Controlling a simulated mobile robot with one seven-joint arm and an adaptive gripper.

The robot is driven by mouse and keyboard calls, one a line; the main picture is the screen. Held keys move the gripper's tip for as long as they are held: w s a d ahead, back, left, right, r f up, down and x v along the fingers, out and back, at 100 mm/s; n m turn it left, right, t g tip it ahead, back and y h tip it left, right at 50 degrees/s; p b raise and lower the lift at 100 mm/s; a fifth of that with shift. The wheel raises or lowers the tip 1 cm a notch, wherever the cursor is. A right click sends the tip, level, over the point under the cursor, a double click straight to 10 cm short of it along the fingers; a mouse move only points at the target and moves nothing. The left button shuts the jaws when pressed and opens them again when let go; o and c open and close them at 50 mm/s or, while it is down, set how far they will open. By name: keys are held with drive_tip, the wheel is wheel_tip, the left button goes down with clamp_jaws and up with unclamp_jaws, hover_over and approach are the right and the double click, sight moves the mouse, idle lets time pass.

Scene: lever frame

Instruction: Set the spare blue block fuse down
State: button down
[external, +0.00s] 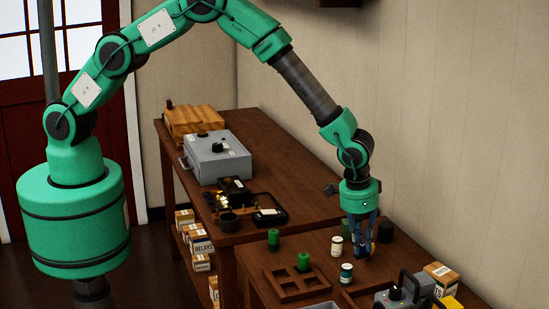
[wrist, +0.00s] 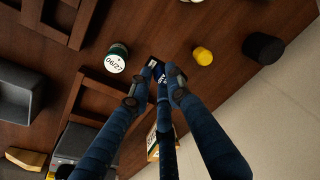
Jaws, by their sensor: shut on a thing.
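My gripper (external: 361,250) points down over the near table at the right and is shut. In the wrist view its fingertips (wrist: 160,72) close on a small dark block with blue and white on it, the blue block fuse (wrist: 156,63). The fingers cover much of the fuse, and in the external view I cannot make it out between them. The fuse is close above the brown tabletop; I cannot tell whether it touches.
A yellow cylinder (wrist: 203,56) and a black cylinder (wrist: 263,48) stand nearby. A white-and-green labelled jar (wrist: 116,60) is beside the fuse; another jar (external: 337,245) stands behind it. Grey equipment (external: 405,291) stands in front.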

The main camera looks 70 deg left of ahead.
drive_tip(key=shift+w, duration=0.15)
drive_tip(key=w+d, duration=0.2)
drive_tip(key=w, duration=0.2)
drive_tip(key=w+d+f, duration=0.1)
drive_tip(key=w+d, duration=0.2)
drive_tip(key=w, duration=0.2)
drive_tip(key=w+d+p, duration=0.1)
drive_tip(key=w+d, duration=0.2)
drive_tip(key=w, duration=0.1)
drive_tip(key=shift+w+f, duration=0.3)
drive_tip(key=shift+w, duration=0.05)
idle(0.4)
drive_tip(key=shift+f, duration=1.7)
drive_tip(key=shift+a+f, duration=0.1)
drive_tip(key=shift+f, duration=0.05)
drive_tip(key=c, duration=1.6)
unclamp_jaws()
